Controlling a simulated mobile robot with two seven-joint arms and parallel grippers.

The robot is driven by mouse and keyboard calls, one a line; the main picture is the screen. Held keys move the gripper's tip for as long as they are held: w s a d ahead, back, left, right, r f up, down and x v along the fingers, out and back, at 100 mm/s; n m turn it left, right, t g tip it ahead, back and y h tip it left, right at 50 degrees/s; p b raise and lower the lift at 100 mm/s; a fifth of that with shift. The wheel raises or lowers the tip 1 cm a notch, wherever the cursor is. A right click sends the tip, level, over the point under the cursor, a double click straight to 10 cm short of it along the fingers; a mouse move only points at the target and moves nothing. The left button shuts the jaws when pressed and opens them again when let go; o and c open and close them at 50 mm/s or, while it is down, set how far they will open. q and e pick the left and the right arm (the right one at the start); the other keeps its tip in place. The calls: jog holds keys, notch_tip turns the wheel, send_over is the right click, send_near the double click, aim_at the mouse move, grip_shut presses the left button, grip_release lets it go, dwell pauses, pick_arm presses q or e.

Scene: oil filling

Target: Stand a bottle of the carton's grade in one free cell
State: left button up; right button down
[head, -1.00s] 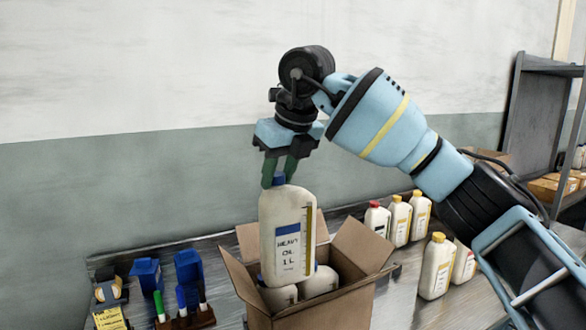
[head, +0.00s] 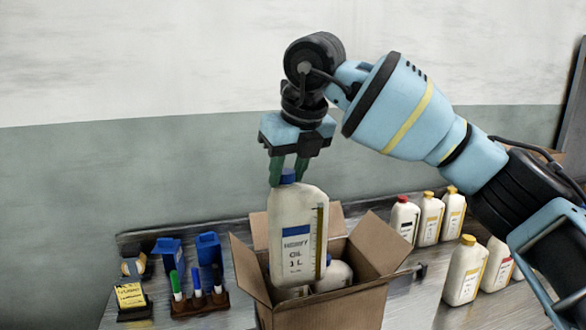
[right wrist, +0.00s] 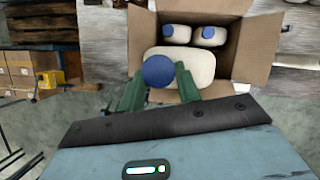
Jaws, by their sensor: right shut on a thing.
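My right gripper (head: 288,172) is shut on the blue cap of a white bottle (head: 297,225) labelled "HEAVY OIL 1 L". The bottle is upright over the open cardboard carton (head: 345,308), and its lower part is in front of or at the opening. In the right wrist view the held bottle (right wrist: 198,72) covers the near part of the carton (right wrist: 262,50). Two blue-capped bottles, one left (right wrist: 178,34) and one right (right wrist: 209,37), stand inside at the far side. The cells beneath the held bottle are hidden. My left gripper is not in view.
Right of the carton stand several white bottles with yellow or red caps, including a yellow-capped one (head: 465,270). At left are a marker rack (head: 199,303), blue holders (head: 209,250) and a yellow note (head: 130,296). The carton's flaps (head: 376,243) spread outward.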

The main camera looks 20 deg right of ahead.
aim_at(288, 259)
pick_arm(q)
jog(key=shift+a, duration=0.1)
pick_arm(e)
jog(key=shift+a, duration=0.1)
